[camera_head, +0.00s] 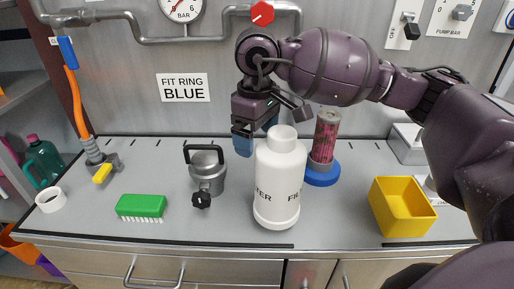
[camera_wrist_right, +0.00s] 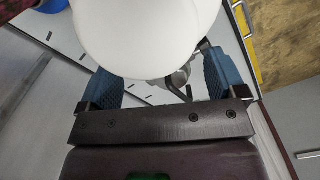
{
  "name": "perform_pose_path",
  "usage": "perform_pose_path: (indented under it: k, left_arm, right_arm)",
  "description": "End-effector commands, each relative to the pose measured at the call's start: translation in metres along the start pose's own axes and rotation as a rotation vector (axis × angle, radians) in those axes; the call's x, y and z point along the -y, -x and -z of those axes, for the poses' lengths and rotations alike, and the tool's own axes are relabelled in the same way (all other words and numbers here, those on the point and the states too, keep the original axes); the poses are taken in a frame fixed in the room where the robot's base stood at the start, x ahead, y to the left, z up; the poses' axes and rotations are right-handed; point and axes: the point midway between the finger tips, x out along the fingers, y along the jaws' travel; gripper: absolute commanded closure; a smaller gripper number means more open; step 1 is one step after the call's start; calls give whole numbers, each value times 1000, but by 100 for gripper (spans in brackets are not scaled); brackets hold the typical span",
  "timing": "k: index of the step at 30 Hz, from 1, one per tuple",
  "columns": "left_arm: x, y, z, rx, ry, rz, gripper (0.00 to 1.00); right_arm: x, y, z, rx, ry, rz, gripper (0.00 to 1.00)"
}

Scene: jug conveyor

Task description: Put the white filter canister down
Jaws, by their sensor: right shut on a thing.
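The white filter canister (camera_head: 280,185) stands upright at the front middle of the worktop in the head view, with black lettering on its side. Its base is at or just above the surface; I cannot tell if it touches. My right gripper (camera_head: 257,135) reaches down from above and behind, shut on the canister near its top. In the right wrist view the blue fingers (camera_wrist_right: 160,82) lie either side of the white canister (camera_wrist_right: 145,35), which fills the top of the picture. My left gripper is not in view.
A pink filter cartridge (camera_head: 326,135) in a blue ring base (camera_head: 322,178) stands close behind right. A yellow bin (camera_head: 402,208) is right. Bare worktop lies between canister and bin.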

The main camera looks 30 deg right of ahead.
Motion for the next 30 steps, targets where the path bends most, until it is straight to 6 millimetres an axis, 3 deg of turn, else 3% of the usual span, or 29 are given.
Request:
perform_pose_path:
  k: [9,22,23,25,30]
  left_arm:
    - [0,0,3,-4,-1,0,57]
    - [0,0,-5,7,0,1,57]
    - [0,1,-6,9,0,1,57]
    - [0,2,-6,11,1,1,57]
    - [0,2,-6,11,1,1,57]
  right_arm:
    - [0,-37,0,0,-1,1,53]
    - [0,-41,0,0,0,0,53]
    - [0,-41,0,0,0,0,9]
    - [0,-40,0,0,0,0,0]
    - [0,-40,0,0,0,0,0]
